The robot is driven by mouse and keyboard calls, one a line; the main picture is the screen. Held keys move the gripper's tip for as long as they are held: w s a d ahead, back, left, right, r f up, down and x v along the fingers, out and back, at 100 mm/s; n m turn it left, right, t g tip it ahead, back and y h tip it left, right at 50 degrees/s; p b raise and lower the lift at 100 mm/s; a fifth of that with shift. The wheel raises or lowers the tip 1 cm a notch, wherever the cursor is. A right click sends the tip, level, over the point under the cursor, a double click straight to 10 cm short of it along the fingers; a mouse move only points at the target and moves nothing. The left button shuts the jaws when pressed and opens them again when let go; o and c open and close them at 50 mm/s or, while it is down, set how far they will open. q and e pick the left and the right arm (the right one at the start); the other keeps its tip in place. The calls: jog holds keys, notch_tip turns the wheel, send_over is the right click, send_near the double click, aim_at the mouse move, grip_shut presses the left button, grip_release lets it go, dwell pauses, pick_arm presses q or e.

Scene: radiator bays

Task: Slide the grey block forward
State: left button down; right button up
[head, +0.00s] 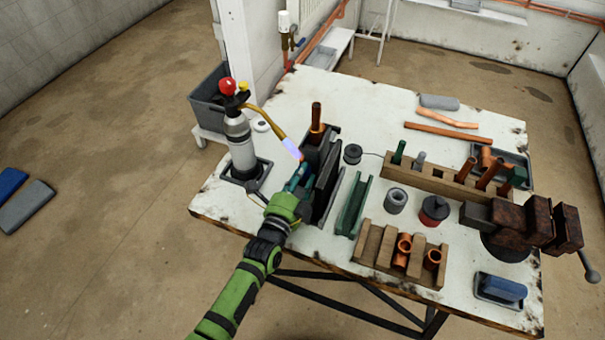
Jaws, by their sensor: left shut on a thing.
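A dark grey block (328,168) with upright slabs stands on the left half of the white workbench (372,98). A copper pipe (316,115) stands upright at its far end. My left gripper (299,176) is at the block's near left side, low over the bench. Its fingers are shut on the grey block; the exact contact is small and partly hidden. My right gripper is not in view.
A gas bottle (241,150) with a torch (277,133) stands left of the block. A green channel (354,205) lies close to its right. Wooden racks (405,180) and a rusty vise (520,222) are farther right. The bench's back middle is clear.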

pick_arm(q)
jog(key=p+v, duration=0.1)
jog(key=v, duration=0.2)
jog(key=p+v, duration=0.1)
jog(key=v, duration=0.2)
jog(key=p+v, duration=0.2)
jog(key=shift+s+a+r, duration=0.2)
jog(key=shift+s+r, duration=0.15)
jog(key=c, duration=1)
grip_release()
jog(key=shift+s, duration=0.2)
jog(key=shift+f, duration=0.1)
